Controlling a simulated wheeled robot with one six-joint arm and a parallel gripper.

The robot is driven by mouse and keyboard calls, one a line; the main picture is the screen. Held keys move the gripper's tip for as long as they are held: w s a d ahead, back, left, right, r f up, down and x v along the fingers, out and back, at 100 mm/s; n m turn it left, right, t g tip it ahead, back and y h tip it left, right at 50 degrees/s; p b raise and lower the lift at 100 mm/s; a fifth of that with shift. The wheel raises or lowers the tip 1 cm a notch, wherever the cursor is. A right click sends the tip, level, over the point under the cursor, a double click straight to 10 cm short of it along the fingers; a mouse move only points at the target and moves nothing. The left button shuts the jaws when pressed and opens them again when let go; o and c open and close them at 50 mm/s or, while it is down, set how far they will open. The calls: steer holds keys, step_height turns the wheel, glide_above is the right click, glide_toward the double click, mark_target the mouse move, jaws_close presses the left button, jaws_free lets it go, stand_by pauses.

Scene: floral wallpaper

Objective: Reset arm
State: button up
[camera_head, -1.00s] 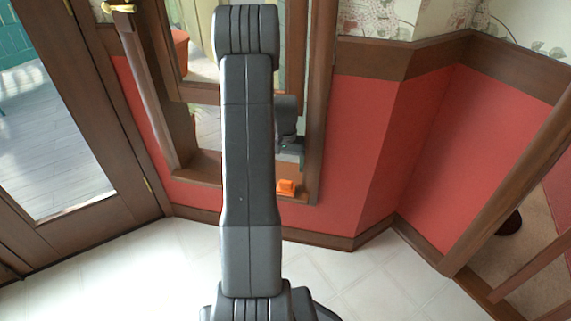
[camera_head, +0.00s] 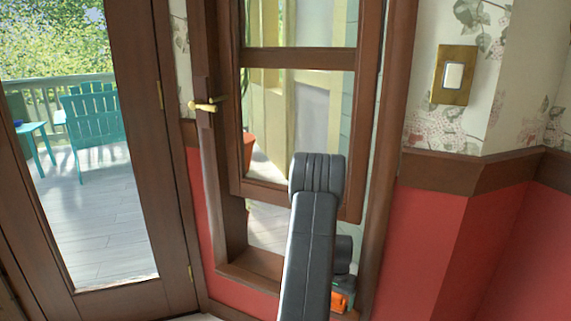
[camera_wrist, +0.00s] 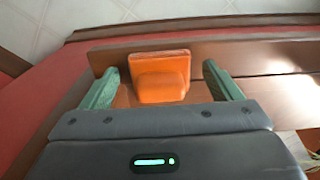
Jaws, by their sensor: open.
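My gripper (camera_wrist: 160,70) is open in the wrist view, with its two green fingers spread. An orange block-like object (camera_wrist: 162,84) lies between the fingers, on or against the brown wooden sill (camera_wrist: 240,55). A gap shows between it and each finger. In the head view, my dark grey arm rises from the bottom centre and bends toward the window. The orange object (camera_head: 341,300) shows there at the lower right of the window, partly hidden.
A brown-framed window (camera_head: 300,190) stands in front of my arm, with red panelling (camera_head: 425,245) to its right. A glass door (camera_head: 120,190) is at the left, with a teal chair (camera_head: 95,118) outside. A light switch (camera_head: 453,76) is at the upper right.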

steer(key=shift+r+p, duration=0.3)
steer(key=shift+r, duration=0.95)
